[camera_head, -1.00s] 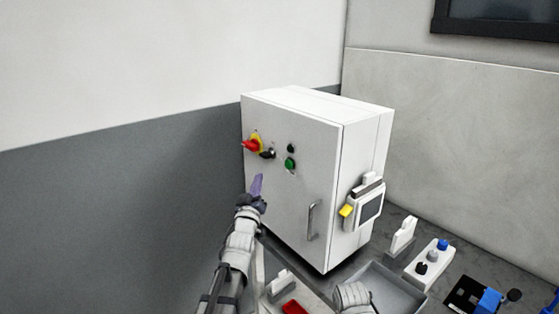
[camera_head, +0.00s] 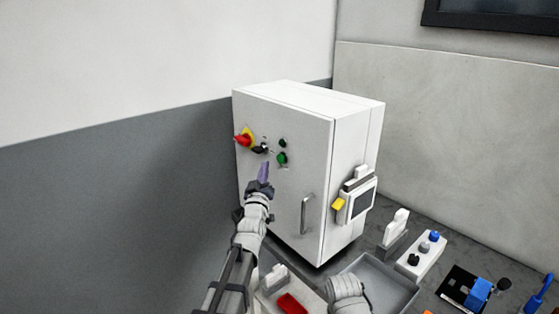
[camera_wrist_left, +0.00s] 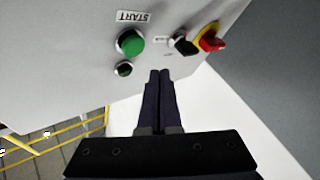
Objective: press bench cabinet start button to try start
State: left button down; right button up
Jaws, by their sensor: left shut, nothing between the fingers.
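The white bench cabinet (camera_head: 275,185) stands on the bench. Its green start button (camera_head: 282,158) is on the front door, below a smaller dark green round part (camera_head: 282,143). In the left wrist view the start button (camera_wrist_left: 130,43) sits beside a START label (camera_wrist_left: 134,17), which appears upside down. My left gripper (camera_head: 264,168) is shut and empty, its fingers pointing at the door, just left of and below the button in the head view. In the wrist view its fingertips (camera_wrist_left: 159,74) are beside the button, apart from it. My right gripper cannot be made out.
A red and yellow rotary switch (camera_head: 244,138) and a black key-like knob (camera_head: 260,149) stick out left of the button. A door handle (camera_head: 307,214) and a side-mounted pendant (camera_head: 358,200) are to the right. A grey tray (camera_head: 398,290) lies on the bench.

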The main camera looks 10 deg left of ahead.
pick_arm(q)
jog(key=shift+w+d, duration=0.95)
jog(key=shift+w, duration=0.2)
jog(key=shift+w, duration=0.1)
dwell(1.2)
jog(key=shift+w+d, duration=0.25)
jog(key=shift+w+d, duration=0.3)
jog(key=shift+w, duration=0.05)
dwell(1.0)
jog(key=shift+s+a, duration=0.55)
jog(key=shift+s, duration=0.15)
jog(key=shift+s+a, duration=0.8)
jog(key=shift+s, duration=0.2)
jog(key=shift+s+a, duration=0.75)
jog(key=shift+s, duration=0.25)
